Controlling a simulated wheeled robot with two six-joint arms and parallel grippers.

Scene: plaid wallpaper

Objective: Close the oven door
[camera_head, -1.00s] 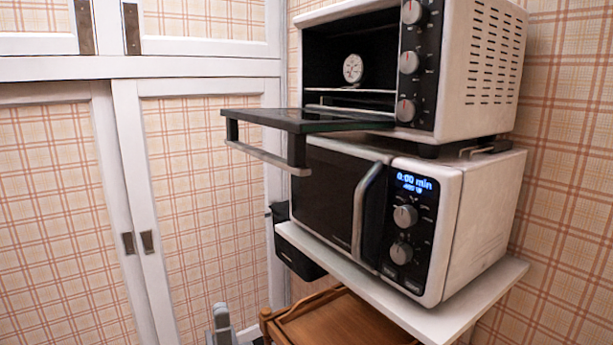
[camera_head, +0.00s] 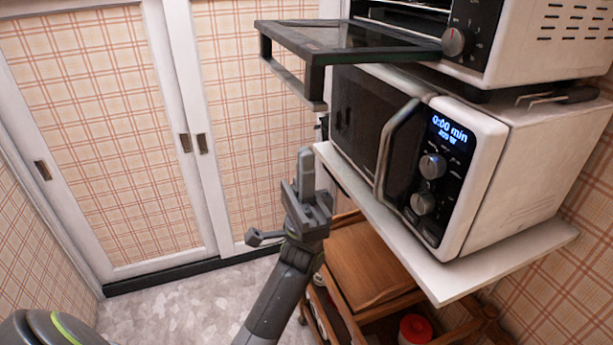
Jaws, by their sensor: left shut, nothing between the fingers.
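The toaster oven (camera_head: 535,60) sits at the top right, on top of the microwave, its upper part cut off by the picture edge. Its dark-framed glass door (camera_head: 350,38) is open, folded down level and sticking out to the left. The door's bar handle (camera_head: 292,84) hangs below its outer edge. My left gripper (camera_head: 305,165) is shut and empty, pointing up. In the picture it is below the door handle and apart from it, left of the microwave shelf. My right gripper is not in view.
The white microwave (camera_head: 480,150) with a dark door stands on a white shelf (camera_head: 500,268). A wooden cart (camera_head: 365,265) stands under the shelf. White sliding doors with plaid panels (camera_head: 90,130) line the back. Speckled floor (camera_head: 190,300) is free at lower left.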

